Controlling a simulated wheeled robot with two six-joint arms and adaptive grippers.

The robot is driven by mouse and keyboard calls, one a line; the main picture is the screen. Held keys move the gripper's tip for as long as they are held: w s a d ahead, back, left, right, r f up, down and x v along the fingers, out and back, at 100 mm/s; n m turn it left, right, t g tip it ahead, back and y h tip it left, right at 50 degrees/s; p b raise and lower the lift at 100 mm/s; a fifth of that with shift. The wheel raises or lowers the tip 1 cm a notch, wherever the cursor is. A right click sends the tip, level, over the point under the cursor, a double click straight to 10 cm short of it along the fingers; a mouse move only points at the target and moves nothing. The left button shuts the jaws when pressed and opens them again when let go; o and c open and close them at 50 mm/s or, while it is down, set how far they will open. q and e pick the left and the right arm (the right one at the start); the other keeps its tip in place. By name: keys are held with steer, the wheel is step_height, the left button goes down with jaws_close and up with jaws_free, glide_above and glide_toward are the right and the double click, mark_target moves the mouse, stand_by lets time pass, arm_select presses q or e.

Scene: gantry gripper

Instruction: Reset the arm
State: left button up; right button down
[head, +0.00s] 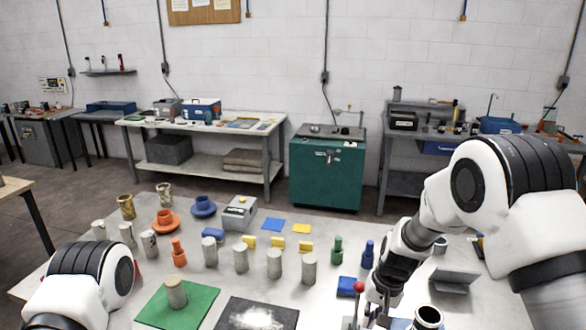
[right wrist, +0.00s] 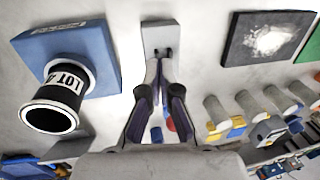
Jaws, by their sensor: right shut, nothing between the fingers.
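My right arm (head: 455,200) reaches in from the right in the head view, with its gripper low over the front right of the table. My right gripper (right wrist: 158,62) is shut in the right wrist view, with its fingers together and nothing between them. Its tips point at a small grey plate (right wrist: 160,30) with a dark fitting; I cannot tell whether they touch. In the head view the fingertips are largely hidden at the lower edge. My left arm (head: 85,275) shows only as a white and black joint at the lower left; its gripper is out of frame.
A blue block (right wrist: 98,52) carrying a dark-rimmed cylinder marked LOT (right wrist: 62,88) lies left of the right gripper.

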steer(key=s+d+f+n+h, duration=0.1)
steer(key=s+d+f, duration=0.2)
steer(key=s+f, duration=0.4)
steer(key=s+d+f+h, duration=0.1)
steer(key=s+d+f, duration=0.1)
steer(key=s+f, duration=0.6)
steer(key=s+f+n, duration=0.2)
steer(key=s+f, duration=0.1)
steer(key=s, duration=1.4)
step_height(320, 180, down, 13)
steer(key=b, duration=1.2)
steer(key=shift+d+g+b, duration=0.3)
steer(key=shift+b, duration=0.1)
